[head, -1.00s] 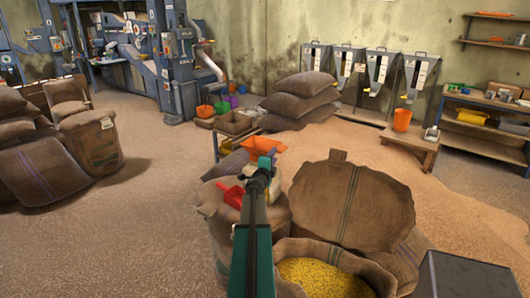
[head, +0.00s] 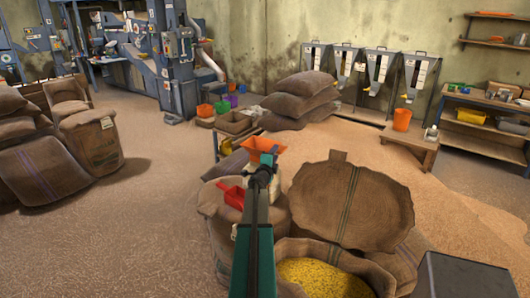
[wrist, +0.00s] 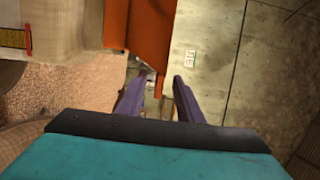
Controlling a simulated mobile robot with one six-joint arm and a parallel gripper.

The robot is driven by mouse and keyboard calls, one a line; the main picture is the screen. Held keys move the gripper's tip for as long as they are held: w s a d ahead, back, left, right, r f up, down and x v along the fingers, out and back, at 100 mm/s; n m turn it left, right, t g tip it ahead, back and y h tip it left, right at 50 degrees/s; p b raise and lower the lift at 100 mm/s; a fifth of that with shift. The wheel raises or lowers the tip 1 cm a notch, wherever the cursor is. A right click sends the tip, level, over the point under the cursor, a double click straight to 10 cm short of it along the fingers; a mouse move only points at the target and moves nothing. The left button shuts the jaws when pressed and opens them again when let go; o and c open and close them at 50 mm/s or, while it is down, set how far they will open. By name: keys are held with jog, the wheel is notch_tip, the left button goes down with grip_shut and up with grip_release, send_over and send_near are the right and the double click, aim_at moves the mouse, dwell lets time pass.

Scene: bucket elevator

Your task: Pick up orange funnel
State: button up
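The orange funnel (head: 263,146) shows in the head view just beyond the end of my arm, above the filled sacks. Its lower part is hidden behind my arm. In the wrist view an orange surface, which looks like the funnel (wrist: 150,35), fills the upper middle. A narrow orange part reaches down between the tips of my gripper (wrist: 157,82). The two purple fingers are apart, with a clear gap between them. I cannot tell whether either finger touches the funnel.
A red scoop (head: 233,196) lies on a sack left of my arm. An open sack of yellow grain (head: 320,278) stands front right. An orange bucket (head: 402,119) stands on a low wooden bench at the right. Bare floor (head: 160,215) lies to the left.

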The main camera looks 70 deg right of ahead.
jog(key=shift+w+d+p, duration=0.15)
jog(key=shift+d+p, duration=0.15)
jog(key=shift+d, duration=0.95)
